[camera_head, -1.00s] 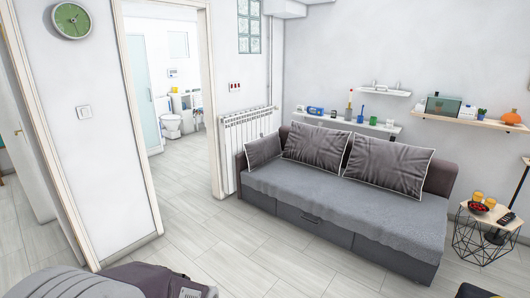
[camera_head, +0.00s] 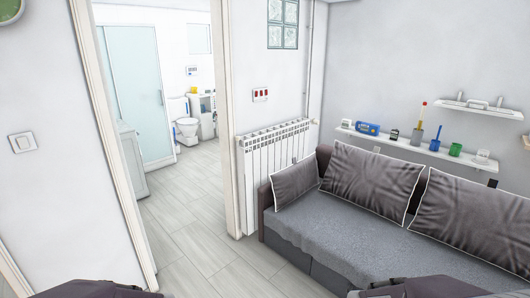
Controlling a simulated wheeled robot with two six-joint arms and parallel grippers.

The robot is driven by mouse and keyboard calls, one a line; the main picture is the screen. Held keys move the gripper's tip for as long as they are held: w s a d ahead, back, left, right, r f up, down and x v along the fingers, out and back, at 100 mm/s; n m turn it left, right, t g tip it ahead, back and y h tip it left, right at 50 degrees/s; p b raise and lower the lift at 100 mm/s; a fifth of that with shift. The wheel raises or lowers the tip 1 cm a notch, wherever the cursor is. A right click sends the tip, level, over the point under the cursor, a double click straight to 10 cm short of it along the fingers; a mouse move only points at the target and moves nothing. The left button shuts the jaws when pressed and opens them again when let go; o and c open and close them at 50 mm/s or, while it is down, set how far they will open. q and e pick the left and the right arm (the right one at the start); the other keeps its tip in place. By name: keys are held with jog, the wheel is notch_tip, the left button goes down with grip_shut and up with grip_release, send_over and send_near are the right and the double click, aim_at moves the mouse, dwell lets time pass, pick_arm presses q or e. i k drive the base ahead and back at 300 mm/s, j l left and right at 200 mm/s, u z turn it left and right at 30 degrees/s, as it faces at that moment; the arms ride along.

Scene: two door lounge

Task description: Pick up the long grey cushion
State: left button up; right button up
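Three grey cushions with pale piping lean against the back of the grey sofa (camera_head: 330,248). A small cushion (camera_head: 294,185) stands at its left end. A wide cushion (camera_head: 371,180) is in the middle, and another wide cushion (camera_head: 473,218) is at the right, cut off by the picture edge. I cannot tell for sure which one is the long cushion. All three rest on the seat with nothing touching them from my side. Parts of my arms show along the bottom edge, well short of the cushions. Neither gripper's fingers are visible.
A white radiator (camera_head: 272,170) stands left of the sofa. An open doorway leads to a bathroom with a toilet (camera_head: 187,128). A wall shelf (camera_head: 415,150) with small items hangs above the sofa. Tiled floor (camera_head: 200,258) is clear before the doorway.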

aim_at(288, 184)
jog(key=i+u, duration=0.1)
jog(key=i, duration=0.45)
jog(key=i+l, duration=0.1)
jog(key=i, duration=0.45)
jog(key=i+l+u, duration=0.15)
jog(key=i, duration=0.95)
jog(key=i+l+u, duration=0.15)
jog(key=i, duration=0.4)
jog(key=i+l+u, duration=0.1)
jog(key=i+l, duration=0.15)
jog(key=i, duration=0.25)
jog(key=i+l, duration=0.25)
jog(key=i, duration=0.3)
jog(key=j+u, duration=0.05)
